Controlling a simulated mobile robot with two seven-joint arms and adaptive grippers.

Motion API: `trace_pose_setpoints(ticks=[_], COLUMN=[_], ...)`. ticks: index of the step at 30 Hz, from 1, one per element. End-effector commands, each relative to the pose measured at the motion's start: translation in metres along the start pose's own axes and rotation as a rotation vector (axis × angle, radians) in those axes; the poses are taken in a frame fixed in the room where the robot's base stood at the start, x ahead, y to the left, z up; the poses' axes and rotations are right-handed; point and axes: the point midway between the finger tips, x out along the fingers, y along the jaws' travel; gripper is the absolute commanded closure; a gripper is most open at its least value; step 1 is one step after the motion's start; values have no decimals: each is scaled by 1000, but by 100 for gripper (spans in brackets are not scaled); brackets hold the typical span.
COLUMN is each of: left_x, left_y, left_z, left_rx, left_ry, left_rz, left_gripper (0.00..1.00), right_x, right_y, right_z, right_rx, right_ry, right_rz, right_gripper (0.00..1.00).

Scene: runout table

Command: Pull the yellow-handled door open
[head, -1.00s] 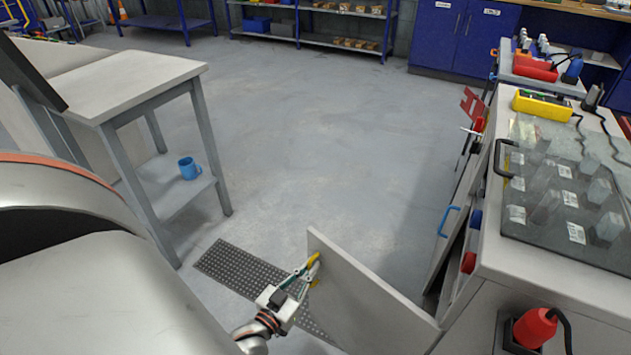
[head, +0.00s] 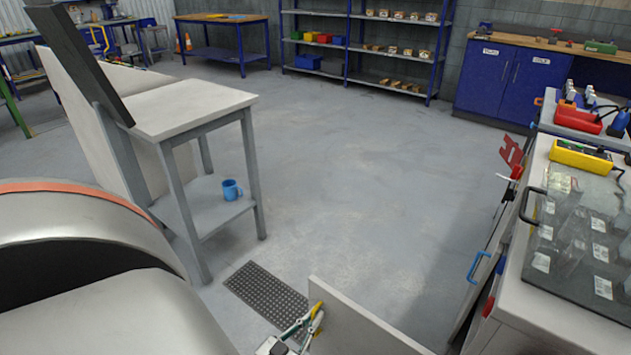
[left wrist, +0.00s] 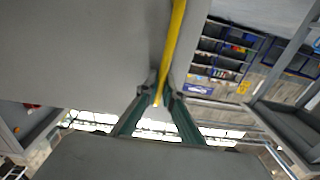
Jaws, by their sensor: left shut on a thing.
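The door (head: 355,325) is a light grey panel at the bottom of the head view, standing swung out from the white machine on the right. Its yellow handle (head: 317,309) is near the door's free edge. My left gripper (head: 308,322) is at that handle, partly cut off by the lower frame edge. In the left wrist view the yellow handle (left wrist: 177,40) runs down between the two fingers of my left gripper (left wrist: 160,98), which are shut on it. The door also fills the upper left of that view (left wrist: 80,55). My right gripper is not in view.
A grey side table (head: 190,108) with a blue mug (head: 231,189) on its lower shelf stands left. A dark perforated mat (head: 266,292) lies on the floor by the door. A blue-handled door (head: 478,266) is on the machine. The middle floor is clear.

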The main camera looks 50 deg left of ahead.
Motion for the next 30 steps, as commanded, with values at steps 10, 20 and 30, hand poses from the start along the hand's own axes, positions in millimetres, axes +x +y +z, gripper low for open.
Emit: trace_pose_setpoints(ticks=[10, 20, 30], left_x=[-1, -1, -16], left_y=[0, 0, 0], left_z=[-1, 0, 1], left_rx=[0, 0, -1], left_ry=[2, 1, -1], left_rz=[2, 2, 2], left_gripper=[100, 86, 86], right_x=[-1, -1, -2], right_y=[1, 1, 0], right_z=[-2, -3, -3], right_rx=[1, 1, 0], right_ry=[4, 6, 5], right_rz=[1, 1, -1], right_gripper=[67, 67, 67])
